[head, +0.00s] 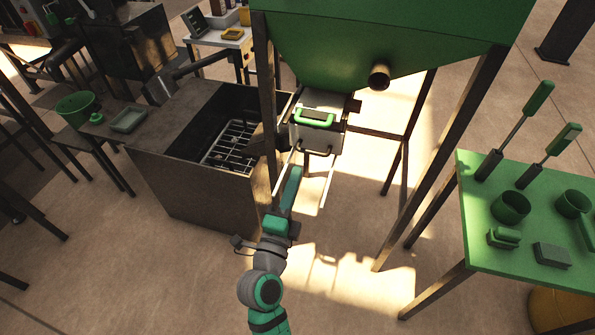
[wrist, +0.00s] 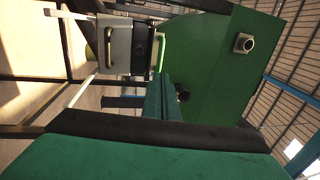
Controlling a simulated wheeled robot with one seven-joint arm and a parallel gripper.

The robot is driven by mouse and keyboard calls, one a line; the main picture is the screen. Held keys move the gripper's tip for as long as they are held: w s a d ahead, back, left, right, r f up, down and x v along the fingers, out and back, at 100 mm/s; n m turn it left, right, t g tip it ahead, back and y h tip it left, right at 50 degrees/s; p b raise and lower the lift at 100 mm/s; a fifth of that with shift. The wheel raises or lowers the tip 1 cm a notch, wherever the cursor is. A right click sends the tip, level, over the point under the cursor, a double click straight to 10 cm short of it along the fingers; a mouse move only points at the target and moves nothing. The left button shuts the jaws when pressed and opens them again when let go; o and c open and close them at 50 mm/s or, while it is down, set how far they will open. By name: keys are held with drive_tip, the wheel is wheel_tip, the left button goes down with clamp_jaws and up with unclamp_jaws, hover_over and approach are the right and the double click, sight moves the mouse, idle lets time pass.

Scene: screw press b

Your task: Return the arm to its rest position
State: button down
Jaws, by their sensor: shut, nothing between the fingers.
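My arm reaches up from the bottom of the head view, and my teal gripper (head: 294,172) points toward the machine with its fingers together and nothing held. In the wrist view the two teal fingers (wrist: 161,82) lie side by side without a visible gap. Just beyond them in the head view is a pale box (head: 302,135) with a bright green handle (head: 315,117), under the green hopper (head: 390,35). The gripper appears apart from this box. The box (wrist: 115,45) and the hopper (wrist: 210,70) also show in the wrist view.
A dark open-topped cabinet (head: 190,185) with a metal grid inside stands close left of my arm. The hopper's dark leg (head: 440,155) stands to the right. A green table (head: 485,240) with cups and long-handled tools is farther right.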

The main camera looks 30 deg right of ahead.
idle(0.5)
drive_tip(key=s+a+f+n+t+y, duration=0.1)
drive_tip(key=s+a+f+n+y, duration=0.4)
drive_tip(key=a+f+n, duration=0.35)
drive_tip(key=s+a+f+n+t+y, duration=0.2)
drive_tip(key=s+a+f+n+y, duration=0.25)
drive_tip(key=a+f+n, duration=0.4)
drive_tip(key=s+a+n+y, duration=0.2)
drive_tip(key=s+a+n, duration=0.2)
drive_tip(key=s, duration=0.5)
drive_tip(key=s+a+n+y, duration=0.3)
drive_tip(key=s+n, duration=0.3)
drive_tip(key=s, duration=0.3)
drive_tip(key=shift+a+f+n+g, duration=0.2)
drive_tip(key=shift+a+n+g, duration=0.2)
drive_tip(key=shift+a, duration=0.45)
